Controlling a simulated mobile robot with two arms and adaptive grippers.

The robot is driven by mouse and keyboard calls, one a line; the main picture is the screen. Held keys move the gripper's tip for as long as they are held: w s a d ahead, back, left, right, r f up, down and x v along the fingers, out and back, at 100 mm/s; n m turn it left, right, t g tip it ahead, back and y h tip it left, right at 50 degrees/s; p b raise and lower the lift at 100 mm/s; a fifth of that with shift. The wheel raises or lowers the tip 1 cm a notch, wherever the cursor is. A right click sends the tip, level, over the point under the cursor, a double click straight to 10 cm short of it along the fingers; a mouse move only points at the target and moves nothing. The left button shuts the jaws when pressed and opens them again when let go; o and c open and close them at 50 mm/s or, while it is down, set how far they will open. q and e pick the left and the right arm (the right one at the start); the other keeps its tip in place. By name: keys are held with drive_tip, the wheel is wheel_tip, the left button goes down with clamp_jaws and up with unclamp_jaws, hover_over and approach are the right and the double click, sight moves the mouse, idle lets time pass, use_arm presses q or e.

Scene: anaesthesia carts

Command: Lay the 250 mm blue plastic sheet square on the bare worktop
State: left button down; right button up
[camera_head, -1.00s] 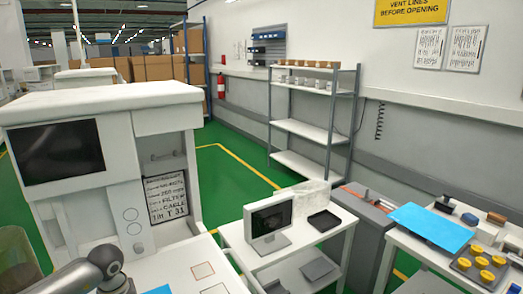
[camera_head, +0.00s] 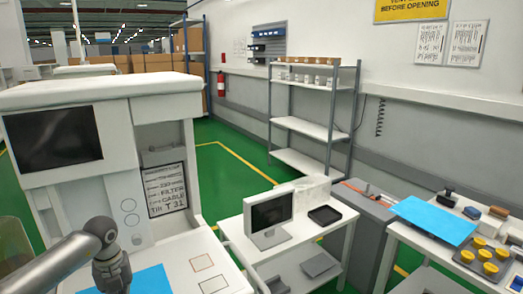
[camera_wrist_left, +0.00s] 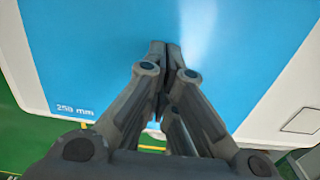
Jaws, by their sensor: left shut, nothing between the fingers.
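A blue sheet (camera_head: 152,281) lies on the white worktop (camera_head: 186,262) of the left cart, partly cut off by the picture's bottom edge and hidden by my left arm. In the left wrist view the blue sheet (camera_wrist_left: 95,60) bears a "250 mm" label, and white worktop (camera_wrist_left: 45,70) shows along its left side. My right gripper is not in view.
Two outlined squares (camera_head: 203,262) mark the worktop right of the sheet. A cart with a monitor (camera_head: 271,218) stands in the middle. Another blue sheet (camera_head: 433,220) lies on the right table beside yellow-topped items (camera_head: 482,255). A shelf rack (camera_head: 312,125) stands behind.

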use_arm(q)
drive_tip(key=shift+w+a+f+b, duration=0.1)
drive_tip(key=shift+w+a+b, duration=0.3)
drive_tip(key=shift+w, duration=0.25)
drive_tip(key=shift+r+p, duration=2.55)
drive_tip(key=shift+r, duration=0.7)
drive_tip(key=shift+r+p, duration=0.3)
drive_tip(key=shift+r, duration=0.1)
